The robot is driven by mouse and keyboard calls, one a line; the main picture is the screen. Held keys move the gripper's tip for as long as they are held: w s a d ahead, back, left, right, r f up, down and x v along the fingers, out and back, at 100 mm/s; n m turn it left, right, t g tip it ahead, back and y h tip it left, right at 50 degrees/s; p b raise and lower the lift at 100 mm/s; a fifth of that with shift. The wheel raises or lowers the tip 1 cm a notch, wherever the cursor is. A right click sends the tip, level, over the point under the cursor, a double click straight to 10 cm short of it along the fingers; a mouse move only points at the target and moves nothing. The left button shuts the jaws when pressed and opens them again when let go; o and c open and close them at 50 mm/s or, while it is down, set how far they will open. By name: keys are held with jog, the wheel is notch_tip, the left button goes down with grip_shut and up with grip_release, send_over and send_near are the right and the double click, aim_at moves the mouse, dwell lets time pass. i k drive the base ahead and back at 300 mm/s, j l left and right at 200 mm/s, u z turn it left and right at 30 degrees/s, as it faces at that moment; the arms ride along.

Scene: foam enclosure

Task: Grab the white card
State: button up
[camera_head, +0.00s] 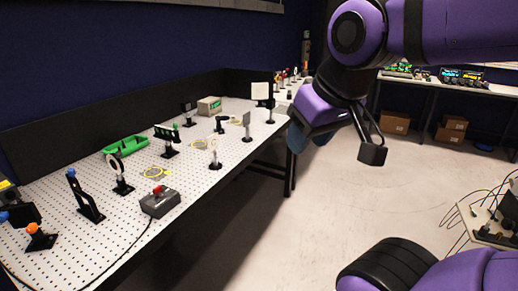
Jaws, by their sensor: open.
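A white square card (260,91) stands upright on the perforated optical table (130,245) towards its far end, next to a dark upright plate. A smaller white piece on a post (213,144) stands nearer, at the table's right edge. My gripper (308,139) hangs at the end of my purple arm, to the right of the table and of the card. It is open and apart from the card. Its fingers are largely hidden by the wrist, and I see nothing held in it.
Several post-mounted optics, a green tray (125,146) and a grey box with a red button (160,201) crowd the table. A dark panel runs along its back. Another bench (450,84) stands at the back right.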

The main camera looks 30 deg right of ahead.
aim_at(213, 141)
jog(key=z, duration=0.25)
jog(key=i+l, duration=0.55)
jog(key=i, duration=0.2)
jog(key=i+l+u, duration=0.1)
jog(key=i+l, duration=0.45)
jog(key=i, duration=0.2)
